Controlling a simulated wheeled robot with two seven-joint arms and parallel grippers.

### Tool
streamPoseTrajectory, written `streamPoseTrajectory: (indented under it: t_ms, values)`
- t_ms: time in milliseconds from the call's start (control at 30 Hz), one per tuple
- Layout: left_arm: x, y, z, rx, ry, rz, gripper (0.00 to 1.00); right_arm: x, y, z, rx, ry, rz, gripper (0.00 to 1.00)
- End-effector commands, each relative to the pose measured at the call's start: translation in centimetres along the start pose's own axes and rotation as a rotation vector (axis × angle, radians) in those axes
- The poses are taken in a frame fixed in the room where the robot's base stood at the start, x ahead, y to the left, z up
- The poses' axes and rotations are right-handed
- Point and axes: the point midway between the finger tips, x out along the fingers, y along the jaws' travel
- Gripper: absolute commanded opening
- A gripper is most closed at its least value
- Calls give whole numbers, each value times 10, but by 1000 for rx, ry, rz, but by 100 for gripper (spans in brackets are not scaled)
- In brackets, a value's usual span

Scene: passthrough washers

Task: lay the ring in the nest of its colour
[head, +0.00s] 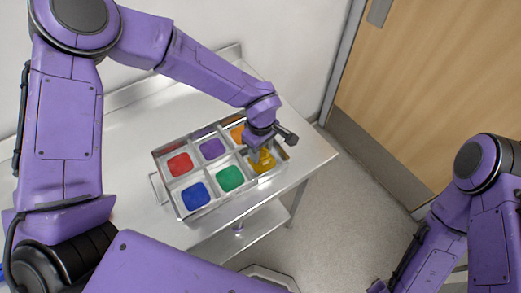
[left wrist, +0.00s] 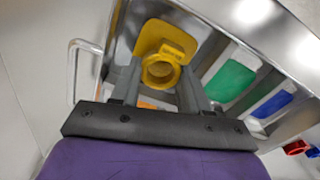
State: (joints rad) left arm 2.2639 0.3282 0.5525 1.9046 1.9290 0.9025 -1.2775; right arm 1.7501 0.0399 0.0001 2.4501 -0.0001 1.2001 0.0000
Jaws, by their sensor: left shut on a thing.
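The metal tray (head: 167,198) has compartments with coloured nests: red (head: 180,164), purple (head: 212,149), orange (head: 237,133), blue (head: 195,195), green (head: 230,178) and yellow (head: 265,166). My left gripper (head: 258,153) is over the yellow compartment at the tray's right end. In the left wrist view its fingers are shut on a yellow ring (left wrist: 160,72). The yellow nest (left wrist: 150,37) shows behind the ring; I cannot tell whether they touch. The gripper partly covers the orange and yellow compartments in the head view. My right gripper is out of view; only its arm shows.
The tray stands on a pale table (head: 125,135) against a wall, near its right end. Tray walls and dividers stand around the gripper. Small red (left wrist: 295,147) and blue (left wrist: 313,152) things lie beyond the tray in the left wrist view. A wooden door (head: 420,90) is at right.

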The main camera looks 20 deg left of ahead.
Motion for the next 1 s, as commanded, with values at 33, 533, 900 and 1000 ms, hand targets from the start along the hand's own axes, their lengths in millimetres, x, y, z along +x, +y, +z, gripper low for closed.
streamPoseTrajectory:
  t_ms: [33,533,900,1000]
  values:
    - [8,-1,0,1,0,-4,17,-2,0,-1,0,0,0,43]
    - [19,-1,0,0,0,0,71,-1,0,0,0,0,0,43]
    - [10,0,0,-1,-1,3,71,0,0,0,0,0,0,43]
    - [-9,0,0,-2,-1,6,71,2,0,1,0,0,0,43]
